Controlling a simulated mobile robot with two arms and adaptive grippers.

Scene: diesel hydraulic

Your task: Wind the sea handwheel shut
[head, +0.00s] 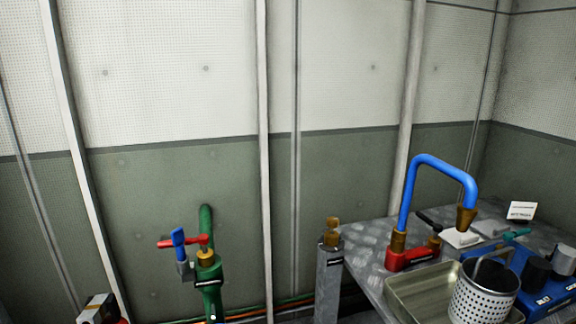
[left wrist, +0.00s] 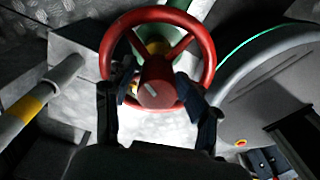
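A red handwheel (left wrist: 204,48) with a round red hub fills the upper middle of the left wrist view. A white mark shows on the hub, and a brass part shows behind it. No label naming the wheel is readable. My left gripper (left wrist: 157,84) faces the wheel. Its two dark fingers stand apart, one on each side of the hub, over the lower rim. I cannot tell whether they touch it. Neither gripper shows in the head view, and I cannot make out this wheel there.
In the head view a green pipe (head: 209,294) carries a red-and-blue handled valve (head: 178,240). A metal bench at right holds a blue spout (head: 434,160), a tray (head: 400,296) and a perforated basket (head: 484,302). A grey post (head: 329,285) stands between. In the left wrist view a grey curved part (left wrist: 240,75) lies right of the wheel.

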